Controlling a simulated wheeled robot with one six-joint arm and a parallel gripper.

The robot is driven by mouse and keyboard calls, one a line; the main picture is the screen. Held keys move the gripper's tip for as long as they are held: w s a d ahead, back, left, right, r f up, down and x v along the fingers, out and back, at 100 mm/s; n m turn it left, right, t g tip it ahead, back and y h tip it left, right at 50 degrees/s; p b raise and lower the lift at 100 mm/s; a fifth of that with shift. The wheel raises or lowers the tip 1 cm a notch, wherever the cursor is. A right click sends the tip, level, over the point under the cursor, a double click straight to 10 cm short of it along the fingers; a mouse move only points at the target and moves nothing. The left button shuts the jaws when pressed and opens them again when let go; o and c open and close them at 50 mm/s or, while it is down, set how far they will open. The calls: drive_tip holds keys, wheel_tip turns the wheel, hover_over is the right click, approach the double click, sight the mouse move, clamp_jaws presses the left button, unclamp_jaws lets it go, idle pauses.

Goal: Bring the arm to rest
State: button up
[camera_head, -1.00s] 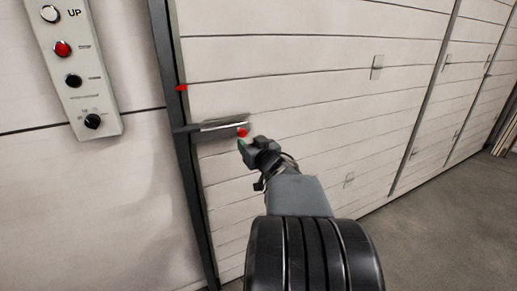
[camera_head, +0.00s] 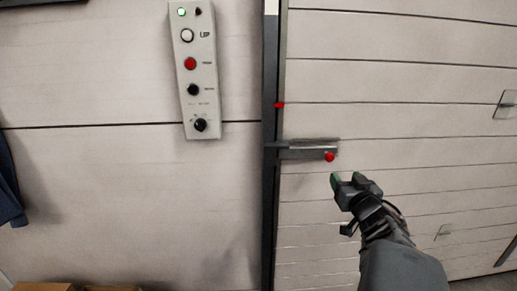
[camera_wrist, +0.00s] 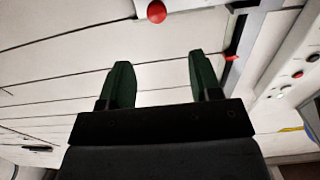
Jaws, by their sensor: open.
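My gripper (camera_head: 347,181) is open and empty in the head view, just below and right of a red-knobbed latch bar (camera_head: 308,148) on the pale panelled door. The wrist view shows its two dark green fingers (camera_wrist: 158,82) spread apart with nothing between them. The latch's red knob (camera_head: 329,157) is beyond the fingertips; it also shows at the top of the wrist view (camera_wrist: 157,11). In the head view the gripper and knob appear apart. My grey forearm reaches in from the lower right.
A control panel (camera_head: 194,80) with a lit green lamp, a red button and a black dial is on the wall left of the dark door post (camera_head: 270,200). A small red piece (camera_head: 279,105) sits on the post. Dark blue cloth (camera_head: 9,185) hangs at far left, above brown boxes (camera_head: 45,286).

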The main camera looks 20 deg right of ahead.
drive_tip(key=s+d+f+m+g+h, duration=0.3)
drive_tip(key=s+d+f+g+h, duration=0.1)
drive_tip(key=d+f+g, duration=0.15)
drive_tip(key=s+a+f+g+y+p, duration=0.1)
drive_tip(key=s+a+g+p, duration=0.1)
drive_tip(key=a+g+p, duration=0.25)
drive_tip(key=a+r+n+g+y+p, duration=0.1)
drive_tip(key=a+r+n+y+p, duration=0.1)
drive_tip(key=a, duration=0.7)
drive_tip(key=s+a+r+n+g+y+p, duration=0.1)
drive_tip(key=a+r+n+y+p, duration=0.1)
drive_tip(key=a+p, duration=0.4)
drive_tip(key=s+a+r+n+g+y+p, duration=0.1)
drive_tip(key=a+r+y+p, duration=0.3)
drive_tip(key=a, duration=0.7)
drive_tip(key=shift+s+a+r+n+g, duration=0.15)
drive_tip(key=shift+a+r+n+g, duration=0.25)
drive_tip(key=shift+n, duration=0.4)
drive_tip(key=shift+d, duration=0.1)
drive_tip(key=shift+c, duration=0.2)
